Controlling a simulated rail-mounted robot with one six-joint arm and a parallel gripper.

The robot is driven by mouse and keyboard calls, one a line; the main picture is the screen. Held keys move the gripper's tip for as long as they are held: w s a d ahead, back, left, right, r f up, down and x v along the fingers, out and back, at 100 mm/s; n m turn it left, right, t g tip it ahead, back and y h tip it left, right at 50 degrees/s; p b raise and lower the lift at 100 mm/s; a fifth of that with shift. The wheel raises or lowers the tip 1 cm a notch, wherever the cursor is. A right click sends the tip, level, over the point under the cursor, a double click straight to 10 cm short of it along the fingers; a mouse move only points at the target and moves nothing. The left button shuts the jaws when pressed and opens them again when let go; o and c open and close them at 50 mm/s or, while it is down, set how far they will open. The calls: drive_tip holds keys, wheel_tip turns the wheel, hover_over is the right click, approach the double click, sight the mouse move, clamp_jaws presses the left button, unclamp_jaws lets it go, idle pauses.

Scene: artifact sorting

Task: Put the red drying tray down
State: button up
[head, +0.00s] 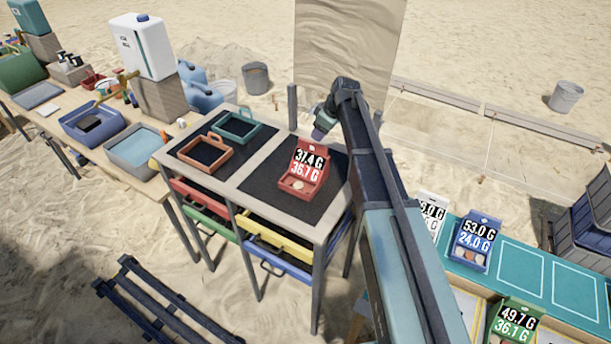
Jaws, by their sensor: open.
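My gripper (318,133) is open and empty. It is above the table's back edge, behind the red tray and apart from it. The fingertips are small and partly hidden by my wrist.
An orange-brown tray (205,153) and a teal tray (236,127) stand on the left mat. Coloured drawers, including a red one (204,196), hang below. A blue tray (475,243) and a green tray (514,322) are at right.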

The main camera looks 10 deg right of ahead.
sight(314, 143)
drive_tip(key=shift+b+x, duration=0.4)
drive_tip(key=shift+x, duration=0.85)
drive_tip(key=shift+d, duration=0.1)
drive_tip(key=b+x, duration=0.4)
drive_tip(key=x, duration=0.1)
drive_tip(key=shift+s+f+b, duration=0.1)
drive_tip(key=shift+f+b, duration=0.05)
drive_tip(key=shift+b, duration=0.25)
drive_tip(key=shift+r, duration=0.25)
drive_tip(key=shift+f, duration=0.25)
drive_tip(key=shift+c, duration=0.5)
clamp_jaws()
